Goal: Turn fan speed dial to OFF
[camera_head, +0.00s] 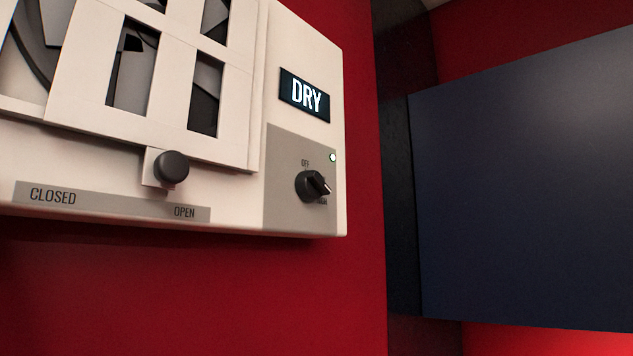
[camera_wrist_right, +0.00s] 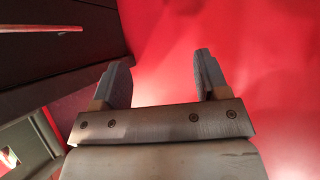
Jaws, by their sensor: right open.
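The fan speed dial (camera_head: 311,186) is a black knob on a grey panel (camera_head: 285,210) at the lower right of a white wall unit. The OFF label is above the dial, and another label below is partly covered by it. The dial's pointer is turned to the lower right, away from OFF. The dial is not in that view. My left gripper is in neither view.
The white unit (camera_head: 225,190) carries a lit DRY display (camera_head: 304,95), a slatted grille and a round black slider knob (camera_head: 171,167) above a CLOSED/OPEN strip. A dark blue panel (camera_head: 525,180) stands at the right. The red wall (camera_head: 200,290) below the unit is clear.

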